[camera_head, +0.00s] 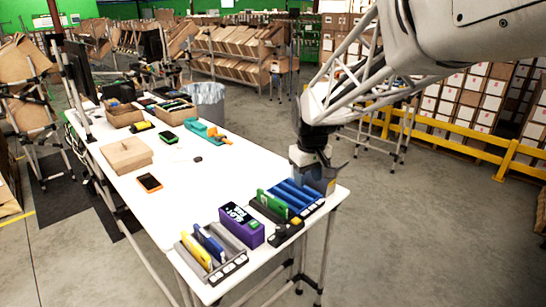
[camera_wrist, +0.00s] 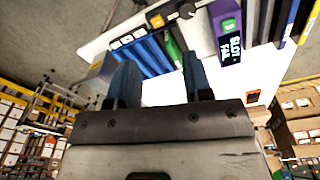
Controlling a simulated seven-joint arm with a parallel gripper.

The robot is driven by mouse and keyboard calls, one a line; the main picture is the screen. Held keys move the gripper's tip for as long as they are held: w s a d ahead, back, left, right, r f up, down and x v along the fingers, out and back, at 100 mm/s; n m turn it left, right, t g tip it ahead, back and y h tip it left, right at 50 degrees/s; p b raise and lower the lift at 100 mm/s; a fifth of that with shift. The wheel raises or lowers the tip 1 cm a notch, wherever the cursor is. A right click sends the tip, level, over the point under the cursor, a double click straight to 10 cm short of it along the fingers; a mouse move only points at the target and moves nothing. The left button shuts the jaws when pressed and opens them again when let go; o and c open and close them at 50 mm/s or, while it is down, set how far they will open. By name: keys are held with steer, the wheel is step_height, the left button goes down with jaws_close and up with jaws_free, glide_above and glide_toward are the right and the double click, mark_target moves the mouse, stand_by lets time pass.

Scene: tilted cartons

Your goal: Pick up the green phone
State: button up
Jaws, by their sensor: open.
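A phone with a dark screen and a green edge (camera_head: 168,137) lies flat on the white table, left of the middle in the head view. I cannot make it out in the wrist view. My gripper (camera_head: 318,163) is over the table's right end, near the blue items, well to the right of this phone and apart from it. In the wrist view my gripper (camera_wrist: 160,64) is open, with nothing between its two dark fingers. A phone with an orange edge (camera_head: 149,183) lies nearer; it also shows in the wrist view (camera_wrist: 252,97).
A cardboard box (camera_head: 126,156) and a teal-orange tool (camera_head: 203,130) stand farther back.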

mark_target(271, 196)
steer(key=w+a+f+n, duration=0.1)
steer(key=w+a+f, duration=0.2)
steer(key=w, duration=0.2)
steer(key=w+a+f+n, duration=0.1)
steer(key=w+a+f, duration=0.2)
steer(key=w+f, duration=0.1)
steer(key=w+a+f+n+g, duration=0.1)
steer(key=w+a+f, duration=0.2)
steer(key=w, duration=0.3)
steer(key=shift+w+a+f, duration=0.2)
steer(key=shift+f, duration=0.2)
steer(key=shift+w+a+f, duration=0.15)
steer(key=shift+w+f, duration=0.05)
steer(key=shift+f, duration=0.25)
steer(key=shift+f, duration=1.25)
steer(key=shift+f, duration=0.1)
steer(key=shift+a+f, duration=0.15)
steer(key=shift+f, duration=2.4)
steer(key=shift+c, duration=0.3)
jaws_close()
